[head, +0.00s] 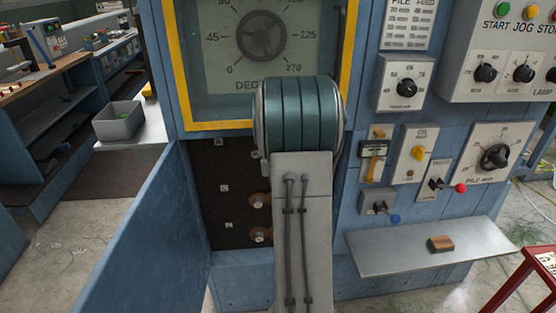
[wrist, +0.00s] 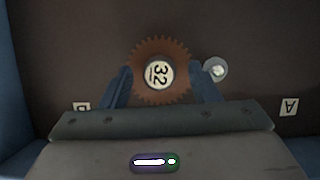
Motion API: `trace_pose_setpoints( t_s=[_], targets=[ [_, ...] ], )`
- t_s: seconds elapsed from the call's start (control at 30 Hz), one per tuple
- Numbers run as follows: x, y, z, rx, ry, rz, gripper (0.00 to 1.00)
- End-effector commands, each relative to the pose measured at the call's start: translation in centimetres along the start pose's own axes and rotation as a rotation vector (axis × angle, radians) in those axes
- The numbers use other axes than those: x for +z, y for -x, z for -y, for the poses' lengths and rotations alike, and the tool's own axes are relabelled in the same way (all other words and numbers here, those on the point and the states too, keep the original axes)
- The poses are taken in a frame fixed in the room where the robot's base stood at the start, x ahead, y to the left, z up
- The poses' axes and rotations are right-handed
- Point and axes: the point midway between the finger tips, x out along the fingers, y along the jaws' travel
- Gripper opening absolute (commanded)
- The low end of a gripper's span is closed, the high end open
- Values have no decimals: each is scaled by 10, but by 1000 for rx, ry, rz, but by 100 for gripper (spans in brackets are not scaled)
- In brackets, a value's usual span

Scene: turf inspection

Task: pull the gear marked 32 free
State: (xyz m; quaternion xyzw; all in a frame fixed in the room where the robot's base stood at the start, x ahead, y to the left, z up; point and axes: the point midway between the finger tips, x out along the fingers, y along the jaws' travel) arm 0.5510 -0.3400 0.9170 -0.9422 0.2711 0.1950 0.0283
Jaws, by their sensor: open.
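The gear marked 32 (wrist: 164,52) is a rusty-brown toothed wheel with a white hub label, seen face-on in the wrist view against a dark panel. My gripper (wrist: 161,88) is open, with one blue-grey finger low on each side of the gear. I cannot tell whether the fingers touch its teeth. A round silver stud (wrist: 216,69) sits just right of the gear. In the head view my arm covers my gripper, and I cannot make out the 32 there.
Panel tags B (wrist: 82,107) and A (wrist: 289,106) flank my gripper. An open blue door (head: 140,235) stands left of the recess. A yellow-framed dial (head: 225,60) is above. A metal shelf (head: 430,250) with a wooden block (head: 440,244) juts out at right.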

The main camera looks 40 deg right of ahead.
Motion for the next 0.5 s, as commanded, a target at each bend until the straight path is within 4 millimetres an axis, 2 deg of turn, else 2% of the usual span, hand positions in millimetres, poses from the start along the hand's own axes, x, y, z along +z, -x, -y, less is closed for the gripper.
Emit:
trace_pose_setpoints(
  t_s=[0.27, 0.3, 0.47, 0.5],
  targets=[
    [0, -1, 0, 0, 0, -1, 56],
    [0, -1, 0, 0, 0, -1, 50],
    [0, -1, 0, 0, 0, 0, 6],
    [0, -1, 0, 0, 0, 0, 3]
  ],
)
